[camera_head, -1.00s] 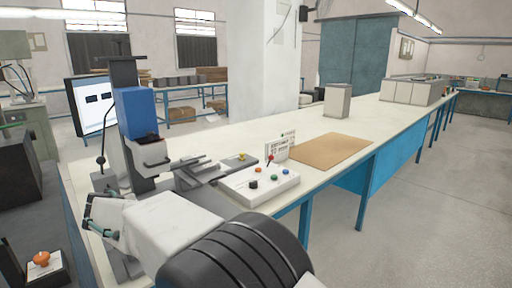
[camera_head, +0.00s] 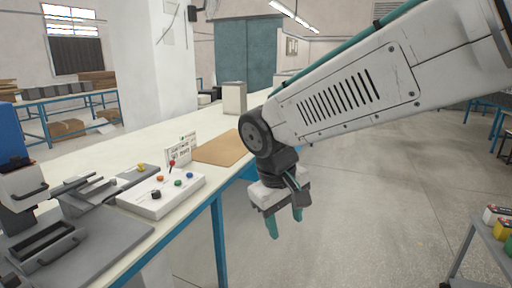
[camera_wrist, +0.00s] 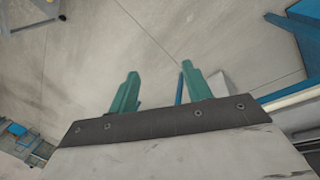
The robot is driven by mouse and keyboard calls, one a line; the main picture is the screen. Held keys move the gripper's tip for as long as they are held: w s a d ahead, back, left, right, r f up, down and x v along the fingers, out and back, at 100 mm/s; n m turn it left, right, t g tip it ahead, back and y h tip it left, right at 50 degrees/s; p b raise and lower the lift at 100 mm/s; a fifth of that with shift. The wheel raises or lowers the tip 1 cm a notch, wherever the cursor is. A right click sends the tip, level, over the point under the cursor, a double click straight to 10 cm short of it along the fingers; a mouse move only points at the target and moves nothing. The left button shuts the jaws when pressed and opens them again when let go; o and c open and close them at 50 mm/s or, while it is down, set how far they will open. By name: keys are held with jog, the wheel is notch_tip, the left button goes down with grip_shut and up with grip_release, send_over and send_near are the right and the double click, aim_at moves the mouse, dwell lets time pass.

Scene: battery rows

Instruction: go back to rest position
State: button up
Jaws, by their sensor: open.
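My gripper (camera_head: 285,228) hangs at the end of my arm in the head view, pointing down over the floor beside the workbench. Its two green fingers are apart with nothing between them. In the wrist view the gripper (camera_wrist: 158,88) also shows open and empty, with bare floor beyond the fingertips. My white arm reaches across the upper right of the head view.
The workbench (camera_head: 100,164) runs along the left with a button box (camera_head: 162,196), a brown board (camera_head: 218,149) and a grey fixture (camera_head: 75,245). A cart (camera_head: 490,242) with small boxes stands at the lower right. The floor (camera_head: 370,215) between is clear.

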jog(key=s+d+r+m+y, duration=0.1)
jog(key=s+d+m, duration=0.5)
jog(key=s+d, duration=1.3)
jog(key=shift+s+d+m+y, duration=0.25)
jog(key=shift+d+m+y, duration=0.25)
jog(key=shift+d, duration=0.45)
jog(key=shift+c, duration=0.2)
